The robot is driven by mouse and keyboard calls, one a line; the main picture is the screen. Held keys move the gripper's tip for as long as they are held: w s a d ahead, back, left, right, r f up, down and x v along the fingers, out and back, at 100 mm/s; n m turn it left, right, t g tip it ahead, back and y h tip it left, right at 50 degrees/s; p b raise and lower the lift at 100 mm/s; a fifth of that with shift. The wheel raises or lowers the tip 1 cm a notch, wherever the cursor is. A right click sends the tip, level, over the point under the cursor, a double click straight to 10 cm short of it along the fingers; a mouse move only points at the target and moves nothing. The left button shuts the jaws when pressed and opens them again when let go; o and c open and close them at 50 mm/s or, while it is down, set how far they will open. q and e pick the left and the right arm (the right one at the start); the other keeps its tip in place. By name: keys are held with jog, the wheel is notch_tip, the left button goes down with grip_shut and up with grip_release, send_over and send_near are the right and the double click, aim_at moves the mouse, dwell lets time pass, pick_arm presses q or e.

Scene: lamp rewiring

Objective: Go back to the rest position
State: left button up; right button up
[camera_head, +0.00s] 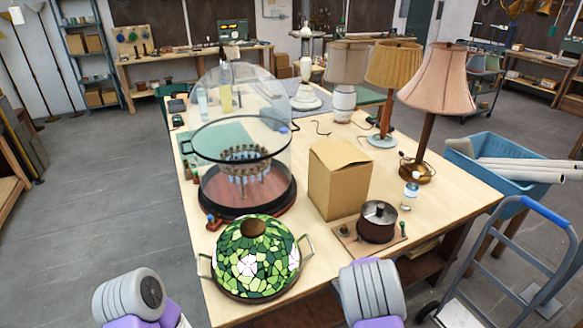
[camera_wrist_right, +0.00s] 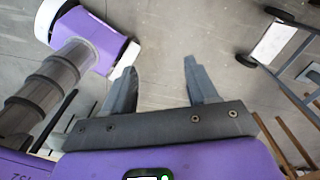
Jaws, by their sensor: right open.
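My right gripper (camera_wrist_right: 159,72) shows in the right wrist view. Its two dark fingers are apart with nothing between them, above bare grey floor. In the head view, only grey and purple links of my two arms show, low at the left and right of the table's near end. Neither gripper can be made out in the head view. My left gripper is out of sight in both views.
The wooden table (camera_head: 222,312) holds a green stained-glass shade (camera_head: 255,262), a glass dome (camera_head: 240,150), a cardboard box (camera_head: 340,180), a pot (camera_head: 377,222) and several lamps. A hand truck (camera_head: 530,255) and blue bin (camera_head: 510,180) stand right. Floor at left is clear.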

jog(key=s+a+f+n+g+b, duration=0.15)
jog(key=s+f+n+b, duration=0.35)
jog(key=s+f+n, duration=0.75)
pick_arm(q)
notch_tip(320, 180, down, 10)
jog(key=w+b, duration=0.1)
jog(key=b, duration=0.2)
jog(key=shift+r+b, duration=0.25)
jog(key=shift+b, duration=0.1)
pick_arm(e)
jog(key=s+a+f+n+t+y, duration=0.2)
jog(key=s+a+f+n+y, duration=0.2)
jog(key=a+n, duration=0.5)
jog(key=shift+s+a+f+n, duration=0.2)
jog(key=shift+s+n, duration=0.75)
jog(key=shift+s, duration=0.2)
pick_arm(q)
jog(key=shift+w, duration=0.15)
